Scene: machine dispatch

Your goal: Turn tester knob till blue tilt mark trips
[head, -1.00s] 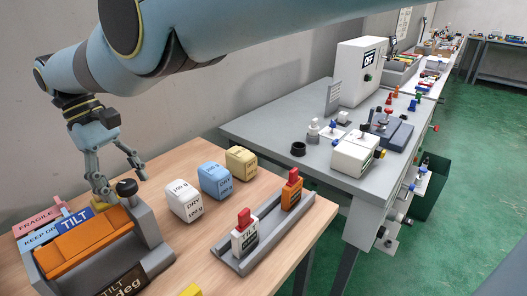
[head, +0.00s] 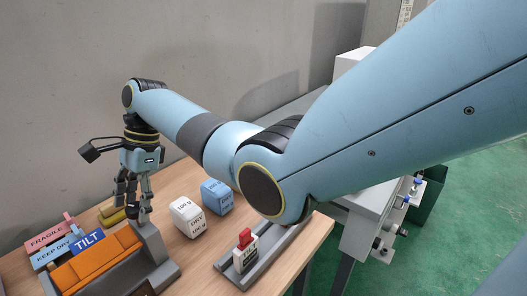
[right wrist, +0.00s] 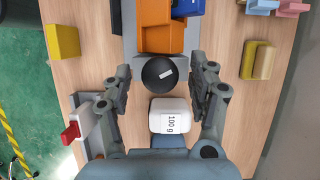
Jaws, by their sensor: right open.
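The tilt tester is a grey frame (head: 160,272) with an orange tilting bed (head: 97,262), at the lower left of the head view. A blue block marked TILT (head: 88,240) is at the bed's far edge; part of it shows in the right wrist view (right wrist: 188,8). The round black knob (right wrist: 158,73) with a white mark is at the tester's end; in the head view my fingers largely hide it. My right gripper (head: 133,208) is open above the knob. In the right wrist view its fingers (right wrist: 160,76) stand apart on either side of it. My left gripper is out of view.
A white 100 g box (head: 187,216) and a blue box (head: 217,195) stand close to the knob. A grey tray (head: 268,262) holds a red-topped white piece (head: 245,248). Pink FRAGILE (head: 46,237) and blue KEEP DRY (head: 50,254) blocks lie behind the tester.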

